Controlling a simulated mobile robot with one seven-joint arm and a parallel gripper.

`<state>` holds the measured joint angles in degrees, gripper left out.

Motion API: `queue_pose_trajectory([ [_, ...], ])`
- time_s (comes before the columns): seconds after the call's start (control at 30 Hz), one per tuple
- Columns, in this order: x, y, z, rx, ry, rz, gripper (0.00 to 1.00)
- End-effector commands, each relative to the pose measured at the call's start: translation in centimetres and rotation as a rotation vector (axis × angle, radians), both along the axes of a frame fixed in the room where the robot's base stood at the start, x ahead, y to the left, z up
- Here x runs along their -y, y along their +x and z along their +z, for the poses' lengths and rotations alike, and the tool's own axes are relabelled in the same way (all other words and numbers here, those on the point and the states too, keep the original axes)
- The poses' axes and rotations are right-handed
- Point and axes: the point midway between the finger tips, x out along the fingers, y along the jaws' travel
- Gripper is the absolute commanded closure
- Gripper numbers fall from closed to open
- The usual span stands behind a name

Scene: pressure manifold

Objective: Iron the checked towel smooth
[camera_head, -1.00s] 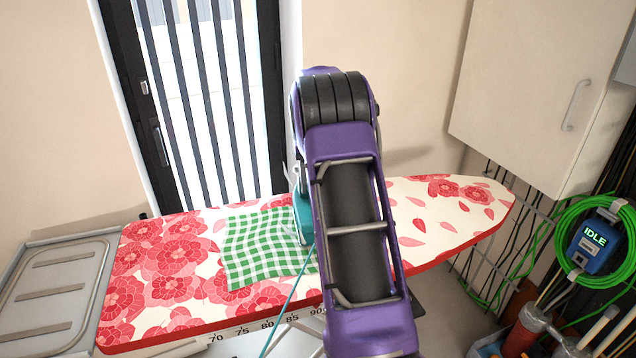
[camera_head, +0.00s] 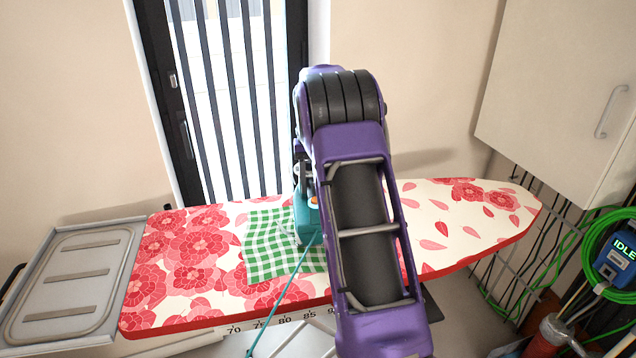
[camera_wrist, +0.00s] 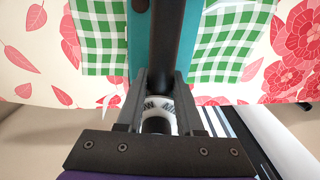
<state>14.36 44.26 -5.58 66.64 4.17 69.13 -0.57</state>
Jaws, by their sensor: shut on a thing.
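The green-and-white checked towel (camera_head: 268,250) lies on the floral ironing board (camera_head: 185,275), its right part hidden behind my arm and the iron. The teal iron (camera_head: 306,222) stands on the towel, with its cord running down to the front. In the wrist view the iron (camera_wrist: 189,40) covers the middle of the towel (camera_wrist: 225,45), which shows on both sides of it. My gripper (camera_wrist: 160,90) is shut on the iron's dark handle. In the head view my purple arm hides most of the gripper. The iron's soleplate is not visible.
A grey metal tray (camera_head: 70,285) adjoins the board's left end. A wall cabinet (camera_head: 555,90) hangs at the upper right. A blue device (camera_head: 616,258) reading IDLE and green cable are at the far right. The board's right end is clear.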

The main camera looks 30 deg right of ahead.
Motion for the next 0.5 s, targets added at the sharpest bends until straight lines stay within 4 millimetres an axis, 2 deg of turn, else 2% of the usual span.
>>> queue_pose_trajectory([
  [0.5,-3.2,1.0,-0.2,-0.003,0.002,0.003,1.0],
])
